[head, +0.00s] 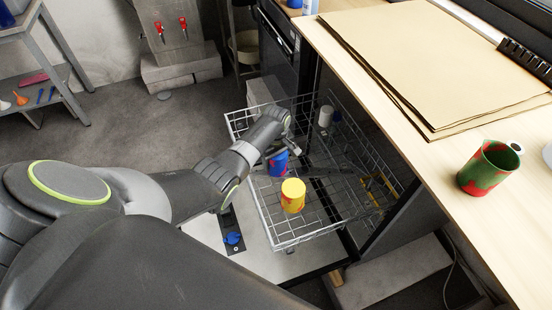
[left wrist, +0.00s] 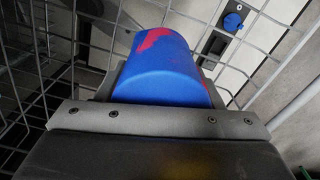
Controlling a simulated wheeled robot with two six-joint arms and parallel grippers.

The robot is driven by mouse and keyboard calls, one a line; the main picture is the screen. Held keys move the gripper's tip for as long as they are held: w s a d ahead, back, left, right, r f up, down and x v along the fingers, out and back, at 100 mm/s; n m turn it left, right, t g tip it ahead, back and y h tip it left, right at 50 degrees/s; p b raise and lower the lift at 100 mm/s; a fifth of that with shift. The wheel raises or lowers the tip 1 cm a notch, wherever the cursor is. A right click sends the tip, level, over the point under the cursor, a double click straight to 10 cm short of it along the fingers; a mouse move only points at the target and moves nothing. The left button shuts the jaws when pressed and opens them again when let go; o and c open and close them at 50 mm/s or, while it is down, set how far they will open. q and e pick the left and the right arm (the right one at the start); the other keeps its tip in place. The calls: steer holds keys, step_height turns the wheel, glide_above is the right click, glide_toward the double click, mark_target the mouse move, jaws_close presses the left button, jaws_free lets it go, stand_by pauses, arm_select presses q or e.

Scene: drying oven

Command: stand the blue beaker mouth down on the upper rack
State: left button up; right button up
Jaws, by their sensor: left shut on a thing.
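The blue beaker (head: 278,163), with red patches, is at the upper wire rack (head: 290,238), near its left side. My left gripper (head: 274,147) is shut on it. In the left wrist view the blue beaker (left wrist: 165,72) fills the space between the jaws, with rack wires around and below it. Its rounded side shows there; its mouth is hidden. I cannot tell whether it touches the rack floor. My right gripper is in neither view.
A yellow beaker (head: 292,195) with red patches stands on the rack close to the blue one. A whitish cup (head: 325,116) is farther back. The wooden counter (head: 440,160) on the right holds brown sheets (head: 440,60) and a green-red mug (head: 488,170). The rack's front has free room.

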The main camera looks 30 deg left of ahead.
arm_select(q)
steer(key=o, duration=1.1)
steer(key=shift+o, duration=0.2)
steer(key=shift+r, duration=0.5)
step_height(320, 180, up, 16)
steer(key=p, duration=0.2)
steer(key=shift+r+p, duration=0.2)
steer(key=shift+p, duration=0.1)
steer(key=shift+f, duration=0.1)
